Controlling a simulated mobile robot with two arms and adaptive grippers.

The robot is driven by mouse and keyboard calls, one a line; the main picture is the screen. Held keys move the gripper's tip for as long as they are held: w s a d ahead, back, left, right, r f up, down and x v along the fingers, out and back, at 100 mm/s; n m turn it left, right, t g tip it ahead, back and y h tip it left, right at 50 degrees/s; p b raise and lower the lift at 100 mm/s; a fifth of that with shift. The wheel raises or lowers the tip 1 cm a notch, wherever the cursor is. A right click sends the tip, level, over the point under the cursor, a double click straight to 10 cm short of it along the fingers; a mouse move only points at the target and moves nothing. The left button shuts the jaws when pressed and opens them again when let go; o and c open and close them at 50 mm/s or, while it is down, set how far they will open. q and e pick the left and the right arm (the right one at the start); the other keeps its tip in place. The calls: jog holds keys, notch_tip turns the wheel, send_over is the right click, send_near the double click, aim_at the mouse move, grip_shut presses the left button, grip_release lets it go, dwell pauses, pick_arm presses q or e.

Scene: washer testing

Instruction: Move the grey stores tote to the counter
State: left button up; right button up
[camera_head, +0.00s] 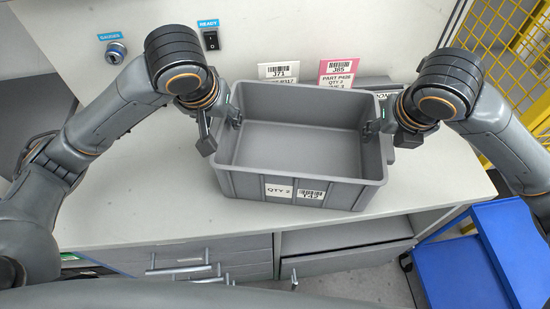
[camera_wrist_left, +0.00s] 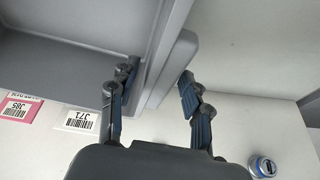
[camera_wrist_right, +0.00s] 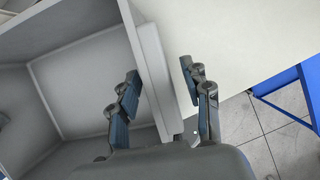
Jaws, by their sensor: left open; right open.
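The grey stores tote (camera_head: 350,194) is upright and looks empty, on the white counter (camera_head: 120,215). Its front carries white labels, one reading QTY 2. My left gripper (camera_head: 220,134) is open at the tote's left side. In the left wrist view its fingers (camera_wrist_left: 160,72) straddle the side wall and rim, one inside and one outside. My right gripper (camera_head: 389,128) is open at the tote's right side. In the right wrist view its fingers (camera_wrist_right: 160,70) straddle that wall likewise. I cannot tell whether any finger touches the tote.
Cards marked J71 (camera_head: 279,72) and J85 (camera_head: 337,70) stand behind the tote, with another grey object (camera_head: 365,83) there. A blue cart (camera_head: 465,275) stands at lower right, near yellow fencing (camera_head: 505,35). Drawers (camera_head: 190,258) lie below the counter. The counter's left part is clear.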

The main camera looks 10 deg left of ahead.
pick_arm(q)
jog(key=shift+s+r, duration=0.1)
jog(key=shift+r, duration=0.45)
jog(key=v, duration=1)
jog(key=shift+s+r, duration=0.25)
jog(key=shift+r, duration=0.1)
pick_arm(e)
jog(key=v, duration=1.2)
jog(key=shift+s, duration=0.1)
